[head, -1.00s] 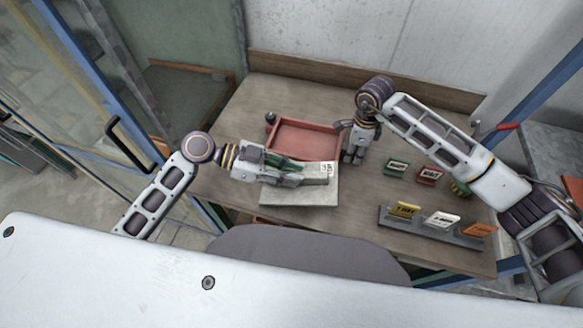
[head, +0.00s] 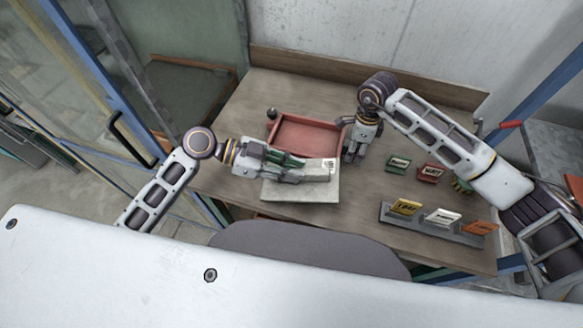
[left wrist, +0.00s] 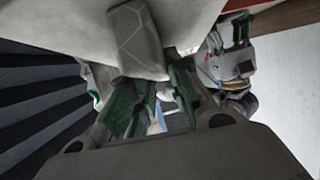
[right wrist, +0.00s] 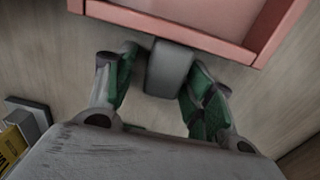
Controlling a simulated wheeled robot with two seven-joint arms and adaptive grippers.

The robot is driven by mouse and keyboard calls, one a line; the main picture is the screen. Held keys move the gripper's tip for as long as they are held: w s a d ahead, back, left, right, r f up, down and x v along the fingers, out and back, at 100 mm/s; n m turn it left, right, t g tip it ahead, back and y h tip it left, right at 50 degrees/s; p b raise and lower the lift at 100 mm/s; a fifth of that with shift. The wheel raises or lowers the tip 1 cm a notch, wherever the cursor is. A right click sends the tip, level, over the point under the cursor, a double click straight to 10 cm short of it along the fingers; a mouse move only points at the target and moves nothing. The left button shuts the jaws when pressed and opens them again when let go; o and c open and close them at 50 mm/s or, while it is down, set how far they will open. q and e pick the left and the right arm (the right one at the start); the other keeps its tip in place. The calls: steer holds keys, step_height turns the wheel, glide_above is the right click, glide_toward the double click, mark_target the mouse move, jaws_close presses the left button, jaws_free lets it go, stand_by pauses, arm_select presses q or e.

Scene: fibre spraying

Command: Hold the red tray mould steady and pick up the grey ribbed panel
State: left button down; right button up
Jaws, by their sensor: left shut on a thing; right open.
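The red tray mould (head: 310,137) lies flat near the middle of the table. In the right wrist view its wall (right wrist: 185,30) has a grey handle block (right wrist: 170,68). My right gripper (head: 355,150) is open, with its green-padded fingers (right wrist: 158,85) either side of this block. My left gripper (head: 290,165) is shut on the pale grey panel (head: 322,166), which carries a small label. In the left wrist view a grey block (left wrist: 135,40) is between its fingers. Dark ribs (left wrist: 40,95) show at left there; I cannot tell whether they belong to the panel.
Green (head: 397,163) and red (head: 430,173) label holders stand to the right. A dark rack (head: 410,222) with yellow, white and orange cards stands at front right. The table's back is clear.

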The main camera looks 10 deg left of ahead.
arm_select(q)
steer(key=shift+r, duration=0.1)
arm_select(e)
steer(key=shift+r, duration=0.15)
step_height(320, 180, up, 12)
stand_by(0.6)
arm_select(q)
steer(key=shift+r, duration=0.15)
stand_by(0.6)
step_height(320, 180, up, 9)
steer(key=p, duration=0.9)
arm_select(e)
step_height(320, 180, up, 9)
arm_select(q)
steer(key=shift+r+p, duration=0.4)
steer(key=shift+p, duration=0.2)
arm_select(e)
steer(key=shift+r, duration=0.4)
